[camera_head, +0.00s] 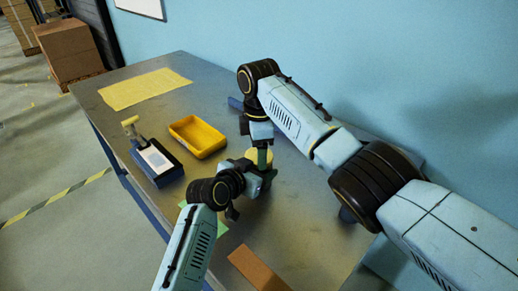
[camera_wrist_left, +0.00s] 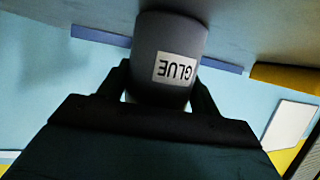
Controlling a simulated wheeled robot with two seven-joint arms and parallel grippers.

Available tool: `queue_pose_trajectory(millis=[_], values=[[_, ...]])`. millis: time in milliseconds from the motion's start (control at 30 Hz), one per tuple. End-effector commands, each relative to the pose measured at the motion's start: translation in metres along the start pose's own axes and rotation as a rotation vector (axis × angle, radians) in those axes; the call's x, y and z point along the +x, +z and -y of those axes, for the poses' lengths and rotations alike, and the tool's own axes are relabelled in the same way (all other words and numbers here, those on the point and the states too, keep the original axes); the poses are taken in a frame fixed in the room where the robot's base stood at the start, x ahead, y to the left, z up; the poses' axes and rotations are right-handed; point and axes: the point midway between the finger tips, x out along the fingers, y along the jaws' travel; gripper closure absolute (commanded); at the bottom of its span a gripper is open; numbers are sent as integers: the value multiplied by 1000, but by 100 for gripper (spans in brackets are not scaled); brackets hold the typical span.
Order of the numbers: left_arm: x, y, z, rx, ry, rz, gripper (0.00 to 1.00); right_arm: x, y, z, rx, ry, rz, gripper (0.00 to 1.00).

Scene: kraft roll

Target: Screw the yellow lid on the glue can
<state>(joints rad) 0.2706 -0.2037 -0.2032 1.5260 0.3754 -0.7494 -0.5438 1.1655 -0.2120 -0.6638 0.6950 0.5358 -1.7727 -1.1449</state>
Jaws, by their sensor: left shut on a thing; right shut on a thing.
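The glue can (camera_wrist_left: 170,70) is dark grey with a white GLUE label, upside down in the left wrist view. My left gripper (camera_wrist_left: 160,98) is shut around its sides. In the head view my left gripper (camera_head: 262,178) hides most of the can. The yellow lid (camera_head: 254,155) shows as a pale yellow disc at the top of the can, partly covered by my right gripper (camera_head: 263,158). My right gripper points down from above and is shut on the lid. Whether the lid is seated on the can is hidden.
A yellow tray (camera_head: 198,137) and a blue box (camera_head: 157,164) with a yellow-handled tool lie left of the can. A yellow mat (camera_head: 143,88) lies at the far left. A brown sheet (camera_head: 258,268) lies near the front edge.

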Motion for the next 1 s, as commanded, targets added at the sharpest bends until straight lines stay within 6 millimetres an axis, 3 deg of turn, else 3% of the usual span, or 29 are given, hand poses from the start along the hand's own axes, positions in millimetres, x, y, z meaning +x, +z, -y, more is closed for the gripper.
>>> queue_pose_trajectory(millis=[300,333,467,767,1000], values=[[0,1,1,-1,-1,2,100,-1,0,0,17,1,1,57],[0,1,1,-1,-1,2,100,-1,0,0,16,1,1,32],[0,1,1,-1,-1,2,100,-1,0,0,15,1,1,15],[0,1,0,0,-1,2,100,-3,0,0,14,0,0,14],[0,1,0,0,-1,3,100,-32,0,0,13,3,-1,14]])
